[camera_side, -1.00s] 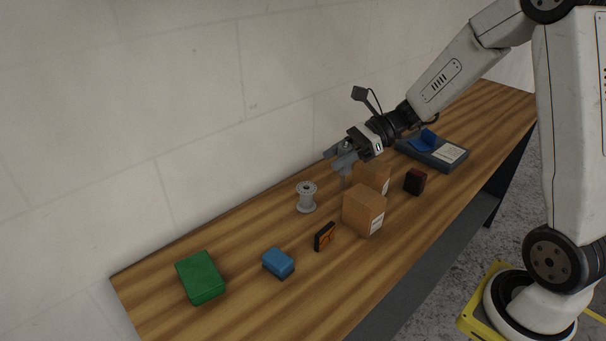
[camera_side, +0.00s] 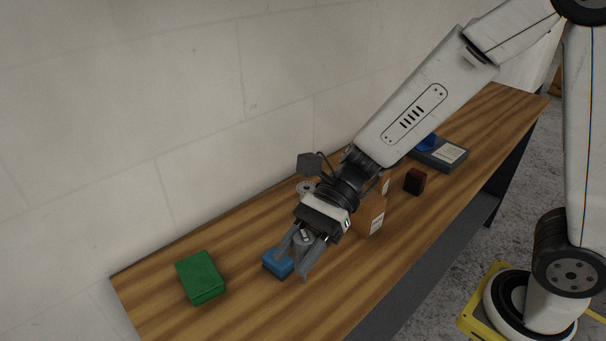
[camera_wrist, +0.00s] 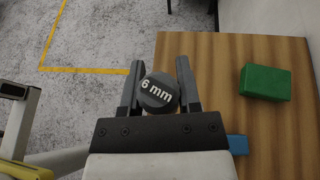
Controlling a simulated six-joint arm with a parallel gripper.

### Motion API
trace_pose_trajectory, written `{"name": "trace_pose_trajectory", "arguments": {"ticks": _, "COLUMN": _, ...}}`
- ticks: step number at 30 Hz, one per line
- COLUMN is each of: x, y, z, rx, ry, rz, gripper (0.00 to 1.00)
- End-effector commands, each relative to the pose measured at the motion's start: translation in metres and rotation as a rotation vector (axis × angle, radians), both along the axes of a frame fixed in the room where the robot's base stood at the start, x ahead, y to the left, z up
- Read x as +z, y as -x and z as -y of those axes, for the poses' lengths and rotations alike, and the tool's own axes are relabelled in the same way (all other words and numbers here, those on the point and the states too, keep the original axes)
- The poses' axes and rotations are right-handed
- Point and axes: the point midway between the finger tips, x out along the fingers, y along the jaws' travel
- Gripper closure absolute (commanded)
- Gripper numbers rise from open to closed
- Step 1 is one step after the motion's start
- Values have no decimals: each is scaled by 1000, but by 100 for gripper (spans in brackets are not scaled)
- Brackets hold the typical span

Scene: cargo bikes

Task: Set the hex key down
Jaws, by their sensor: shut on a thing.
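My gripper (camera_side: 293,266) is over the near left part of the table, its fingers angled down in front of the blue box. It is shut on the hex key (camera_wrist: 157,93), whose round dark grey end marked "6 mm" sits between the fingers in the wrist view. In the side view the hex key (camera_side: 303,239) shows as a grey round end between the fingers. Its lower part is hidden, and I cannot tell how far it is from the table (camera_side: 240,305).
A blue box (camera_side: 277,263) is just behind the fingers, and a green box (camera_side: 200,277) is farther left. Cardboard boxes (camera_side: 370,214), a dark red block (camera_side: 415,181) and a grey tray (camera_side: 450,156) stand right. A grey spool (camera_side: 305,187) is partly hidden. Bare wood lies toward the front.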

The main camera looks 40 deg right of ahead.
Motion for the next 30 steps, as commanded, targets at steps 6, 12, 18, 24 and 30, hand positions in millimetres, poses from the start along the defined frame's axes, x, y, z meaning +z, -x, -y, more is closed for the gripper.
{"name": "trace_pose_trajectory", "arguments": {"ticks": 6, "x": 0, "y": 15, "z": -13, "rx": 46, "ry": 1, "rz": 1, "gripper": 100}}
{"name": "trace_pose_trajectory", "arguments": {"ticks": 12, "x": -1, "y": 16, "z": -14, "rx": 49, "ry": 1, "rz": 1, "gripper": 100}}
{"name": "trace_pose_trajectory", "arguments": {"ticks": 18, "x": -4, "y": 9, "z": -18, "rx": 49, "ry": 1, "rz": -1, "gripper": 100}}
{"name": "trace_pose_trajectory", "arguments": {"ticks": 24, "x": -14, "y": -8, "z": -29, "rx": 48, "ry": 2, "rz": -1, "gripper": 100}}
{"name": "trace_pose_trajectory", "arguments": {"ticks": 30, "x": -25, "y": -29, "z": -43, "rx": 49, "ry": 2, "rz": -1, "gripper": 100}}
